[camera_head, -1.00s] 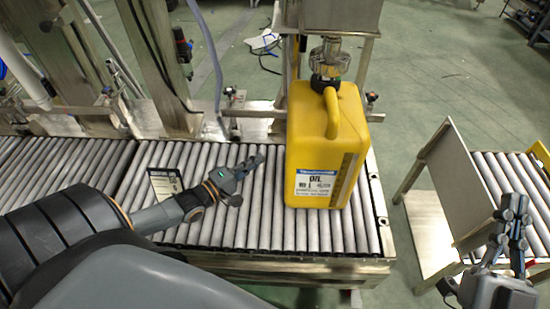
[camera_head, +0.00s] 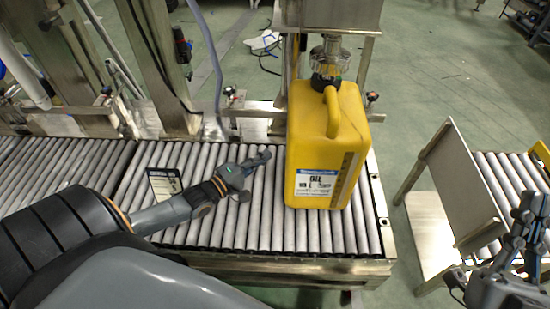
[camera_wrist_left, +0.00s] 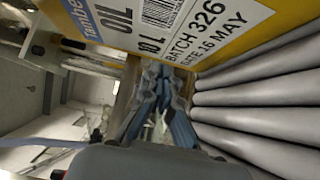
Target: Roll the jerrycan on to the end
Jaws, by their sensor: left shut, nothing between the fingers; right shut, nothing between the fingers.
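The yellow jerrycan (camera_head: 312,140) stands upright on the roller conveyor (camera_head: 225,232), close to its right end. A label on its front reads OIL, and its label also fills the top of the left wrist view (camera_wrist_left: 215,22). My left gripper (camera_head: 264,156) is shut and empty, just left of the jerrycan, low over the rollers. It also shows in the left wrist view (camera_wrist_left: 158,85). From the head view I cannot tell whether its fingertips touch the can. My right gripper (camera_head: 530,205) is shut and empty at the far right, away from the can.
A metal filling head (camera_head: 330,55) hangs directly above the jerrycan's cap. A black-and-white card (camera_head: 165,185) lies on the rollers behind my left gripper. A separate stand with a metal plate (camera_head: 455,190) and rollers is at the right, across a floor gap.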

